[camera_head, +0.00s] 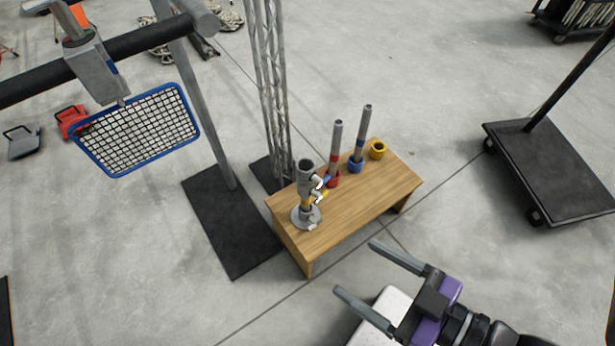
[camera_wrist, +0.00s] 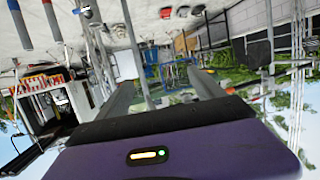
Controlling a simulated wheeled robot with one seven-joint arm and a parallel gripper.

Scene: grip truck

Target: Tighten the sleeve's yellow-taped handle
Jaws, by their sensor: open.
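The grey metal sleeve (camera_head: 307,178) stands upright on a round base at the left end of a low wooden table (camera_head: 345,215) in the head view. The handles are too small to tell how far each is turned. My gripper (camera_head: 356,267) is open and empty, in front of and to the lower right of the table, apart from the sleeve. Its two fingers also show in the wrist view (camera_wrist: 160,78), with nothing between them.
A red-banded tube (camera_head: 335,145), a blue-banded tube (camera_head: 362,135) and a yellow ring (camera_head: 377,150) stand on the table to the right of the sleeve. A lattice truss (camera_head: 269,80) rises behind. A black cart (camera_head: 550,165) is at the right.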

